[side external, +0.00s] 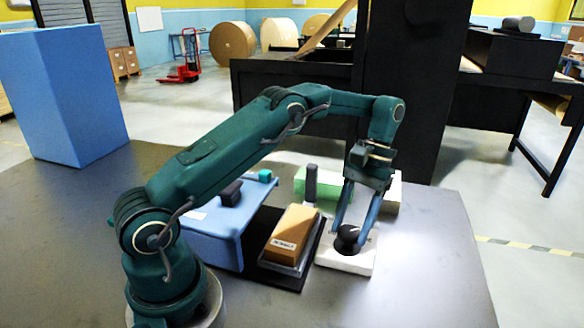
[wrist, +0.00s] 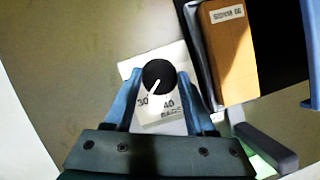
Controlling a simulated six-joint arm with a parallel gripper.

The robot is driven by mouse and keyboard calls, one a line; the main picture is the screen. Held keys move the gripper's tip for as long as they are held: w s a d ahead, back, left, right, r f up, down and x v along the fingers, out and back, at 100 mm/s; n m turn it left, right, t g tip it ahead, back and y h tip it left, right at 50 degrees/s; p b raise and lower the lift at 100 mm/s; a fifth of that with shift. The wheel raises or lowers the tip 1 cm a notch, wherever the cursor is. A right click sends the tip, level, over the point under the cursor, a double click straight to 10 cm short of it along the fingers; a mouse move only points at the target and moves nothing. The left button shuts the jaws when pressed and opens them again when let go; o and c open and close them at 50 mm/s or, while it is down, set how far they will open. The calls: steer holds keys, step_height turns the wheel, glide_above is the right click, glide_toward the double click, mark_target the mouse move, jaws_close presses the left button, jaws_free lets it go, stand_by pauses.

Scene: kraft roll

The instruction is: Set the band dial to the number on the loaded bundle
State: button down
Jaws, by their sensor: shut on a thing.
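The band dial's black round knob (side external: 347,236) sits on a white plate (side external: 345,262). In the wrist view the knob (wrist: 159,75) has a white pointer line aimed down-left, close to the printed 30, with 40 to its right. My gripper (side external: 354,230) is lowered over the dial, with its blue fingers on either side of the knob, shut on it; the fingers also flank it in the wrist view (wrist: 159,79). The brown bundle (side external: 292,233) lies left of the dial with a small white label. In the wrist view the bundle (wrist: 233,60) has a label whose number looks like 60, small and blurred.
The bundle rests in a grey tray on a black base (side external: 283,277). A blue stand (side external: 215,225) with a black block is to its left. A green translucent block (side external: 330,181) and a dark upright post (side external: 311,183) stand behind. The tabletop right of the dial is clear.

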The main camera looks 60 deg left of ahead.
mark_target(345, 236)
steer(key=shift+c, duration=1.2)
jaws_free()
steer(key=shift+r, duration=0.1)
steer(key=shift+r, duration=1.95)
steer(key=s+a+r, duration=0.6)
steer(key=a+r, duration=0.1)
steer(key=a, duration=0.3)
